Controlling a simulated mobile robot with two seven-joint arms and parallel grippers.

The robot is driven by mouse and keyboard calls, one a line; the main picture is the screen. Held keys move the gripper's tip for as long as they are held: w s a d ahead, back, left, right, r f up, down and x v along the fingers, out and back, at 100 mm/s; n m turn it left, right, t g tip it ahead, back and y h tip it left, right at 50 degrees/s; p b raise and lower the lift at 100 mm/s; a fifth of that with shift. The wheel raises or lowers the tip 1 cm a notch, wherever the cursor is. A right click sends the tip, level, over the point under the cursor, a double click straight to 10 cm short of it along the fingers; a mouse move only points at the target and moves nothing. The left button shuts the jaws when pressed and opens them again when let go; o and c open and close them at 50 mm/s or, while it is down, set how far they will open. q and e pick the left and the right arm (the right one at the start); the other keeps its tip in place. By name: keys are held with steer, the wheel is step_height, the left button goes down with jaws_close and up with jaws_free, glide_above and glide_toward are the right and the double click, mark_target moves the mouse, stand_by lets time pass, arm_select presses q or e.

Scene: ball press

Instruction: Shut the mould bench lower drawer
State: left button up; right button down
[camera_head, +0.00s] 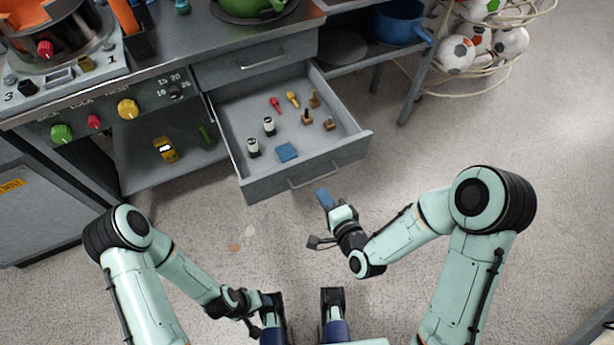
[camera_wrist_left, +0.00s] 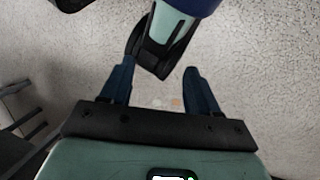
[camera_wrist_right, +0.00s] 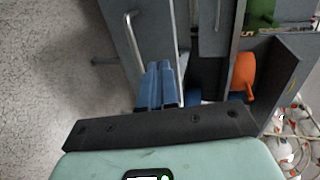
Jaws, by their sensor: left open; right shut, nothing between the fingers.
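The mould bench lower drawer (camera_head: 265,187) is pulled well out, its grey front and bar handle (camera_head: 313,176) facing me. Inside lie several small items: red and yellow pins, wooden-handled stamps, black-and-white cylinders and a blue block (camera_head: 287,152). My right gripper (camera_head: 321,191) is shut and empty, its blue fingers just in front of the drawer's front near the handle's right end. In the right wrist view its fingers (camera_wrist_right: 158,66) overlap the drawer front; I cannot tell whether they touch it. My left gripper (camera_wrist_left: 156,74) is open and empty, low near my base.
The upper drawer (camera_head: 255,62) is shut above. An open shelf (camera_head: 165,175) is at left and a side shelf with a blue pot (camera_head: 397,24) at right. A wire rack of balls (camera_head: 480,45) stands at back right. The floor before the drawer is mostly clear.

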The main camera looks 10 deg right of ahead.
mark_target(302, 165)
steer(key=b+x, duration=0.1)
steer(key=x, duration=0.2)
steer(key=b+x, duration=0.2)
steer(key=x, duration=0.1)
steer(key=b+x, duration=0.2)
steer(key=x, duration=0.1)
steer(key=shift+a+r, duration=0.1)
steer(key=shift+r, duration=0.2)
arm_select(q)
steer(key=w+a+f+t+y, duration=0.1)
steer(key=w+a+f+t, duration=0.1)
steer(key=w+f, duration=0.4)
steer(key=shift+w+a+f+n, duration=0.2)
steer(key=shift+w+a+n, duration=0.05)
steer(key=shift+a+n, duration=0.05)
arm_select(e)
steer(key=shift+w+a, duration=0.25)
steer(key=shift+w, duration=0.5)
